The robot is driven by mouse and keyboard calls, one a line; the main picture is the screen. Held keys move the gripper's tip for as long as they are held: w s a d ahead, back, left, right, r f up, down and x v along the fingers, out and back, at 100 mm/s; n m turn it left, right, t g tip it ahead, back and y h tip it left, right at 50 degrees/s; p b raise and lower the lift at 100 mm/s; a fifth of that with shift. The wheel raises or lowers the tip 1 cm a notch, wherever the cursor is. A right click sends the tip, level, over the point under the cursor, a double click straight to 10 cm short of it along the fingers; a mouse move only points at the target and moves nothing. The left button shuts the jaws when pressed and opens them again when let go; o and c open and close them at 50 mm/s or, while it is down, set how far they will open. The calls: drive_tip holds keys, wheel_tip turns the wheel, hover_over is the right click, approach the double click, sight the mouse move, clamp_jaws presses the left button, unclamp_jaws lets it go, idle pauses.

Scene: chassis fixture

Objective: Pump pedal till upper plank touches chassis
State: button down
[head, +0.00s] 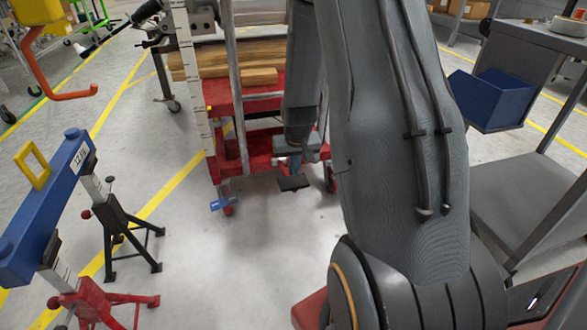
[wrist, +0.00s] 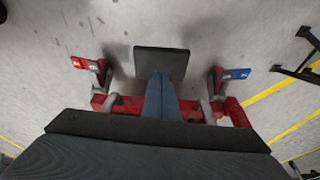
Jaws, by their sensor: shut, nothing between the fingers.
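The black pedal (head: 293,183) sticks out low at the front of the red lift cart (head: 222,97). In the wrist view the pedal (wrist: 162,60) is a flat dark plate straight ahead of the fingertips. My gripper (head: 294,164) is shut and empty, pointing down just above the pedal; its fingers (wrist: 160,78) overlap the pedal's near edge, and I cannot tell whether they touch. Wooden planks lie on the cart, the upper plank (head: 215,53) above a shorter block (head: 258,77). Grey metal chassis parts (head: 202,18) show above; my arm hides much, and any gap is unclear.
Caster tabs, one red (wrist: 78,63) and one blue (wrist: 237,73), flank the pedal. A blue beam (head: 45,215) on jack stands is at left. A grey workbench (head: 520,190) with a blue bin (head: 490,98) is at right. Floor before the cart is clear.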

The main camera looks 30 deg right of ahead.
sight(293, 182)
wheel_tip(293, 182, down, 11)
drive_tip(key=b, duration=0.3)
drive_tip(key=shift+w, duration=0.15)
wheel_tip(293, 182, up, 7)
drive_tip(key=p, duration=0.5)
drive_tip(key=shift+f, duration=0.15)
drive_tip(key=p+v, duration=0.2)
drive_tip(key=p, duration=0.4)
drive_tip(key=shift+w+d, duration=0.1)
wheel_tip(293, 182, up, 3)
drive_tip(key=p, duration=0.5)
